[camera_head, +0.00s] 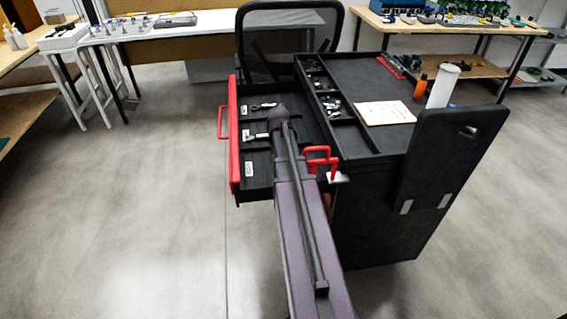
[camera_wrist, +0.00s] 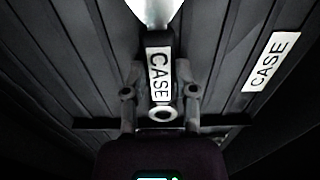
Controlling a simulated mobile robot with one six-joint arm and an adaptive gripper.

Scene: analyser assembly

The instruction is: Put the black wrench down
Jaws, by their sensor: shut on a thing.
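My gripper (camera_wrist: 160,76) is closed over the drawer, its two fingers on either side of a dark piece, which I take to be the black wrench. A round ring end (camera_wrist: 162,112) shows between the finger bases. A white label reading CASE shows between the fingers; I cannot tell whether it is on the held piece or behind it. The open red-fronted drawer (camera_head: 234,150) of the black cart lies below. In the head view my arm covers the gripper and the wrench. How far the wrench is from the drawer floor is unclear.
The drawer holds a dark wrench (camera_head: 263,106), another tool (camera_head: 256,135) and white labels. A red handle (camera_head: 320,158) stands right of my arm.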

